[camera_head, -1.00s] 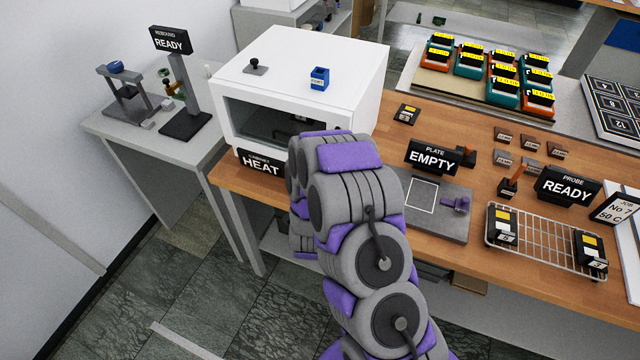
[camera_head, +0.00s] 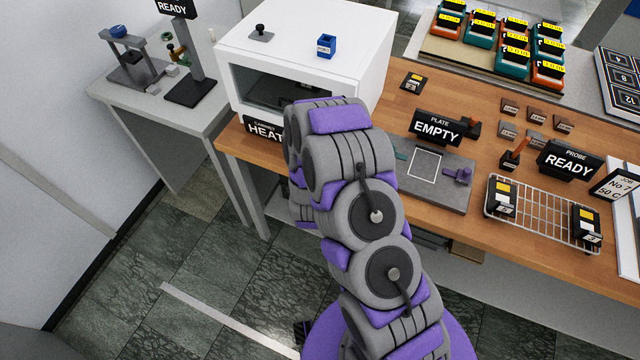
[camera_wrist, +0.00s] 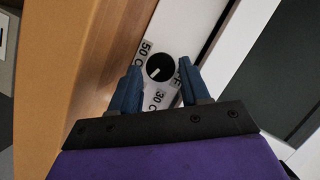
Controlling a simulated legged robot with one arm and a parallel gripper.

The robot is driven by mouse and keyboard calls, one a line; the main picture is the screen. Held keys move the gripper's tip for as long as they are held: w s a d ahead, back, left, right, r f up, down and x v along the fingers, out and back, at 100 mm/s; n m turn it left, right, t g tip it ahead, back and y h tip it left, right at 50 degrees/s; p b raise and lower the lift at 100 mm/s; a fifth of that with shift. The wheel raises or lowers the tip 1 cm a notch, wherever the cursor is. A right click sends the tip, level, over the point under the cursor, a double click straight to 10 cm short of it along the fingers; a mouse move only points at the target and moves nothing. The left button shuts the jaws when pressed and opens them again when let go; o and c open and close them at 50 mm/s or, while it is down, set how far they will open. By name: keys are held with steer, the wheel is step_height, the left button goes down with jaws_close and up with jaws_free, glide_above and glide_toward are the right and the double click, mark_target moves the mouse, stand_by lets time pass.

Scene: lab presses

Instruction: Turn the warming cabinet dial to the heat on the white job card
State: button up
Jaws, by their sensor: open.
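The warming cabinet (camera_head: 300,45) is a white box with a dark window at the back left of the wooden bench. In the wrist view its dial (camera_wrist: 160,68) is a round black knob with a white mark pointing to the lower left. A "50 C" label (camera_wrist: 143,50) is at its upper left, a "30 C" label (camera_wrist: 155,98) below, and a partly hidden label at its right. My gripper (camera_wrist: 159,70) is open, its blue fingers on either side of the dial; contact is unclear. In the head view my arm hides the dial. The white job card (camera_head: 613,187) reads "No 7, 50 C".
A "HEAT" sign (camera_head: 264,128) stands at the cabinet's front. A plate press with an "EMPTY" sign (camera_head: 437,127) and a wire rack (camera_head: 540,217) with black blocks stand to the right. Floor in front is clear.

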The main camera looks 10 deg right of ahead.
steer(key=p+v, duration=0.2)
steer(key=p, duration=0.1)
steer(key=shift+r, duration=0.2)
steer(key=p+v, duration=1)
steer(key=v, duration=0.4)
steer(key=shift+f+p, duration=0.2)
steer(key=shift+p, duration=0.15)
steer(key=shift+s, duration=0.15)
